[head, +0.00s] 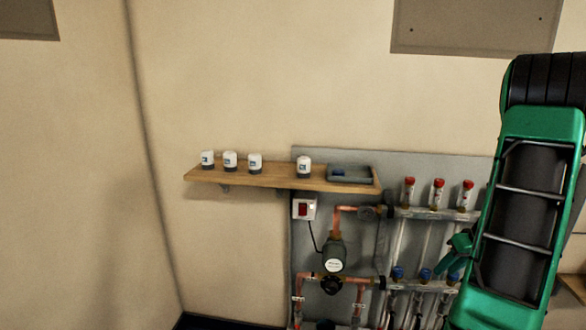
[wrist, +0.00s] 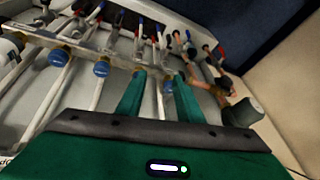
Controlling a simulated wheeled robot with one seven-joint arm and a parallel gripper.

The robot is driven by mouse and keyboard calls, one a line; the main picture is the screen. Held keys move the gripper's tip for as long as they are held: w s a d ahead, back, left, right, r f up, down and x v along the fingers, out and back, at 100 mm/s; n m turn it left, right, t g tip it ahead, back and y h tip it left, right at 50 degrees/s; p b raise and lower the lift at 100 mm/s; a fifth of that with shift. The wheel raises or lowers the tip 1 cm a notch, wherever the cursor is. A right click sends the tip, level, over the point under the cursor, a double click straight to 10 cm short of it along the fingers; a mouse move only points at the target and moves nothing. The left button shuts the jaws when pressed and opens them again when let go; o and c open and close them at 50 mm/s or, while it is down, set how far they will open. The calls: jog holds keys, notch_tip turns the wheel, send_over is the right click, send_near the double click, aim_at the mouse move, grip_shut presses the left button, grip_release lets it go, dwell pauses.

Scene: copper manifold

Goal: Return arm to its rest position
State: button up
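My arm (head: 530,200), green and black, stands upright at the right of the head view, in front of the right part of the copper manifold (head: 430,214). My gripper (wrist: 158,85) shows in the wrist view as two teal fingers with a gap between them. It is open and I see nothing held. Beyond the fingers are the manifold's pipes and blue caps (wrist: 102,68), apart from them as far as I can tell. In the head view only a small teal part of the gripper shows left of the arm, and the fingertips are not clear.
A wooden shelf (head: 270,180) carries several white-topped knobs (head: 255,162) and a grey tray (head: 350,176) holding something blue. Below it are a red switch (head: 304,207) and a round pump (head: 334,255). The wall left of the shelf is clear.

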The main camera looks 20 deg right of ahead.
jog(key=s+a+r+m+g, duration=0.1)
jog(key=s+a+r, duration=0.1)
jog(key=a+r, duration=0.5)
jog(key=s+a+r+g, duration=0.15)
jog(key=a+r, duration=0.25)
jog(key=a, duration=0.7)
jog(key=s+a+r+m+g, duration=0.2)
jog(key=s+a+r, duration=0.1)
jog(key=s+a, duration=0.9)
jog(key=shift+a+r, duration=0.2)
jog(key=shift+a, duration=0.05)
